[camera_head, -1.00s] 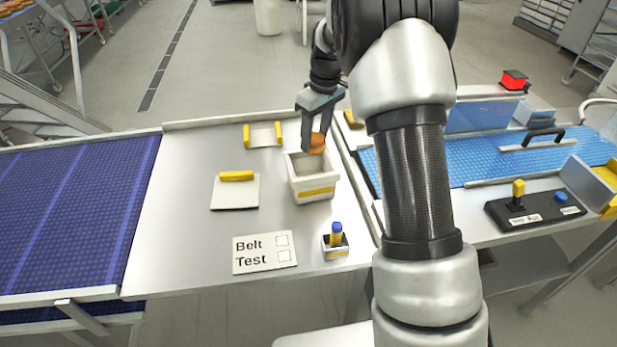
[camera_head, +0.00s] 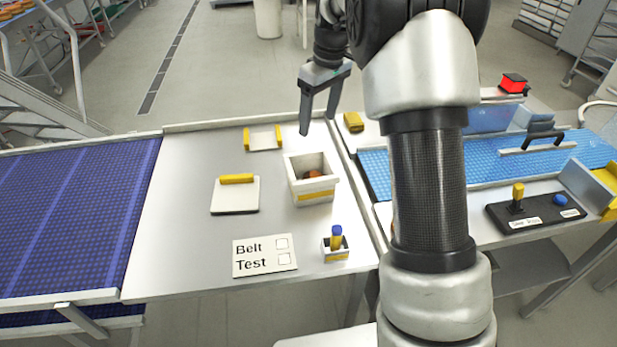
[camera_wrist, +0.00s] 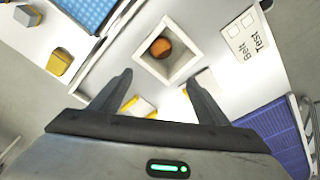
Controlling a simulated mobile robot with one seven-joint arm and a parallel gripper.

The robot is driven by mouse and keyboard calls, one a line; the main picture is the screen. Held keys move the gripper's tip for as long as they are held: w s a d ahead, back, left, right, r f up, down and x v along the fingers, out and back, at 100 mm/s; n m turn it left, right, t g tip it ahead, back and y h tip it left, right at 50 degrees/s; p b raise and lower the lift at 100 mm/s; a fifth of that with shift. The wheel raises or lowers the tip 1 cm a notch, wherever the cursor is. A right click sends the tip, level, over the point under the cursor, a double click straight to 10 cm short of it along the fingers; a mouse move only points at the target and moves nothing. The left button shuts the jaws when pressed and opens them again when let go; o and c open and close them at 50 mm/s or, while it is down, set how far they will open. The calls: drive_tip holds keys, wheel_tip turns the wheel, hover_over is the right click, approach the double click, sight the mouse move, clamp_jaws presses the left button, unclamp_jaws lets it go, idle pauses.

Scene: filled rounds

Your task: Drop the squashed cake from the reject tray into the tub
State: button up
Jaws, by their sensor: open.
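The squashed cake (camera_head: 313,174), orange-brown, lies inside the white tub (camera_head: 312,197) with the yellow band. It also shows in the wrist view (camera_wrist: 160,48), low within the tub walls (camera_wrist: 190,63). The reject tray (camera_head: 263,139), white with yellow ends, stands behind the tub to the left and looks empty. My gripper (camera_head: 318,116) is open and empty, above and behind the tub. In the wrist view its two fingers (camera_wrist: 162,84) are spread apart, with nothing between them.
A white board with a yellow bar (camera_head: 235,195), a "Belt Test" card (camera_head: 265,256) and a small pen holder (camera_head: 335,250) share the table. A blue belt (camera_head: 70,215) runs left. A control box (camera_head: 536,208) and a lighter blue belt (camera_head: 488,163) are right.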

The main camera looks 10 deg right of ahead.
wheel_tip(320, 180, up, 10)
drive_tip(key=s+d, duration=0.1)
drive_tip(key=shift+s+r, duration=0.15)
drive_tip(key=shift+p, duration=0.3)
drive_tip(key=s+a+r+m+t+p, duration=0.15)
drive_tip(key=s+r+m, duration=0.4)
drive_tip(key=s, duration=0.95)
drive_tip(key=s+f+m+t+h, duration=0.1)
drive_tip(key=s+f, duration=0.3)
drive_tip(key=s, duration=1.3)
drive_tip(key=shift+s+a+f+m+t+p, duration=0.15)
drive_tip(key=shift+s+m+t+p, duration=0.25)
drive_tip(key=shift+t, duration=0.45)
drive_tip(key=shift+w, duration=0.1)
